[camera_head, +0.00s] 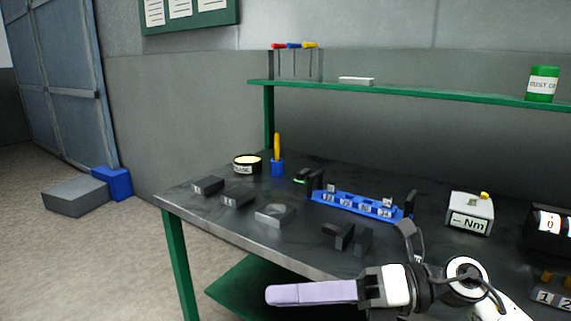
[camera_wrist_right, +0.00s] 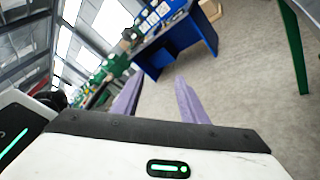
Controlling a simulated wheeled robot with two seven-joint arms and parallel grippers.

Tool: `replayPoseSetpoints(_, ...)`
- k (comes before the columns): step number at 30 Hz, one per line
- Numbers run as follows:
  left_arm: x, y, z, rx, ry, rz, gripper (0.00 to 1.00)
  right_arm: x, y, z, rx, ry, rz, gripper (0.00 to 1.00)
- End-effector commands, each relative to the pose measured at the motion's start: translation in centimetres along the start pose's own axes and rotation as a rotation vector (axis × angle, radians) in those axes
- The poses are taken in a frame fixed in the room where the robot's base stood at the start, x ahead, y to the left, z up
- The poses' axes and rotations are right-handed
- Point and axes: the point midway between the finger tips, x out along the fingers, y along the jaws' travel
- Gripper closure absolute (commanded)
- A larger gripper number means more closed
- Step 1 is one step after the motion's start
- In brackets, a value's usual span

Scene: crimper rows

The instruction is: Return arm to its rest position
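My right arm (camera_head: 485,298) comes in from the lower right of the head view. Its right gripper (camera_head: 268,295) points left, in front of the workbench's front edge, with its lilac fingers seen side-on. My left arm and gripper are not in view.
The dark workbench (camera_head: 180,199) carries a blue numbered rack (camera_head: 345,201), several dark blocks, a torque meter (camera_head: 470,213) and a yellow-handled tool (camera_head: 277,147). A green shelf (camera_head: 430,93) runs above. Grey and blue boxes (camera_head: 75,196) lie on the floor at left.

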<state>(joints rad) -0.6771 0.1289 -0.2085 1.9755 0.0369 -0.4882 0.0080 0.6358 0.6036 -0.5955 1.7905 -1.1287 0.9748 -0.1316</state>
Motion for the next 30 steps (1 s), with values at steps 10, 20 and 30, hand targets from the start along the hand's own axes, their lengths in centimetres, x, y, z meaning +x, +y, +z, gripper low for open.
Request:
replayPoseSetpoints(10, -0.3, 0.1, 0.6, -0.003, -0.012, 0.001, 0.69, -4.0, -8.0, -1.0, 1.024, -0.848, 0.347, 0.61)
replayPoseSetpoints(20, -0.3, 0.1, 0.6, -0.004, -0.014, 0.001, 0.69, -10.2, -21.3, -20.7, 1.937, -1.479, 0.229, 0.61)
replayPoseSetpoints(30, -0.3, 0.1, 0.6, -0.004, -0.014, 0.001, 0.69, -10.9, -21.9, -36.7, 2.418, -1.753, 0.046, 0.61)
